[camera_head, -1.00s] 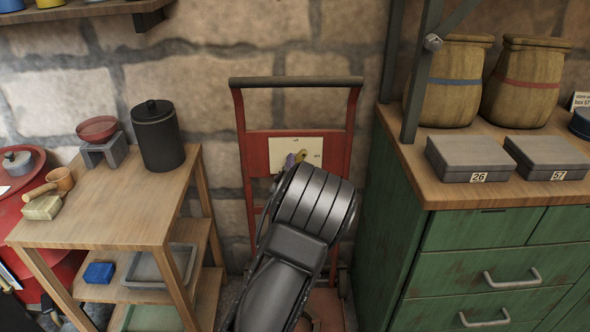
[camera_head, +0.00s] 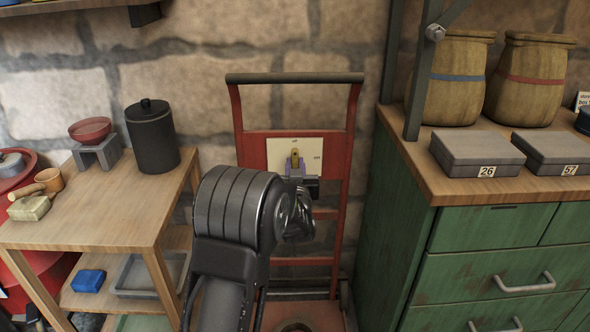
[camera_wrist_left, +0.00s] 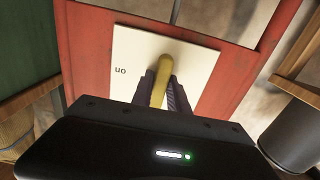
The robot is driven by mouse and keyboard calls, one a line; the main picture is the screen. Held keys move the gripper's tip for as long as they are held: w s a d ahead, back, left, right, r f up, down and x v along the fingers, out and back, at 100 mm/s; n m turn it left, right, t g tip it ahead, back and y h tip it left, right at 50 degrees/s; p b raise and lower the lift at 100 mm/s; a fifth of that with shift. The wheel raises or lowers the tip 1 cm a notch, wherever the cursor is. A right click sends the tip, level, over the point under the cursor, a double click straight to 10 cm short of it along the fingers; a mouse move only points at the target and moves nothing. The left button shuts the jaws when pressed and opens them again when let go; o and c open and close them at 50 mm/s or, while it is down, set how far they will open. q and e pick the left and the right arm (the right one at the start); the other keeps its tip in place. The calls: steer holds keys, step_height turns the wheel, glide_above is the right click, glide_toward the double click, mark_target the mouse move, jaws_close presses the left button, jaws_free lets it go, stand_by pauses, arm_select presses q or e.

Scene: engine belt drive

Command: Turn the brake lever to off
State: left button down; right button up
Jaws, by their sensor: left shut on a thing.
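The brake lever is a small brass-yellow handle (camera_head: 294,157) on a cream plate (camera_head: 310,147) fixed to a red frame. In the head view it points about straight up, toward a small label at the plate's top edge that I cannot read clearly. My left gripper (camera_head: 293,166) is shut on the lever, its purple-grey fingers on either side. In the left wrist view the lever (camera_wrist_left: 160,85) stands between the fingers (camera_wrist_left: 163,93), and the upside-down word "on" shows on the plate (camera_wrist_left: 135,50) to its left. The lever's base is partly hidden. My right gripper is not in view.
A wooden shelf table (camera_head: 90,232) with a black canister (camera_head: 152,138) stands at the left. A green cabinet (camera_head: 470,228) with grey boxes (camera_head: 476,158) and barrels stands close at the right. The red frame (camera_head: 342,165) stands between them before a stone wall.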

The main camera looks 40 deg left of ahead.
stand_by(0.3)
arm_select(q)
steer(key=c, duration=1.3)
jaws_free()
steer(key=shift+p+v, duration=0.6)
steer(key=shift+v, duration=3.3)
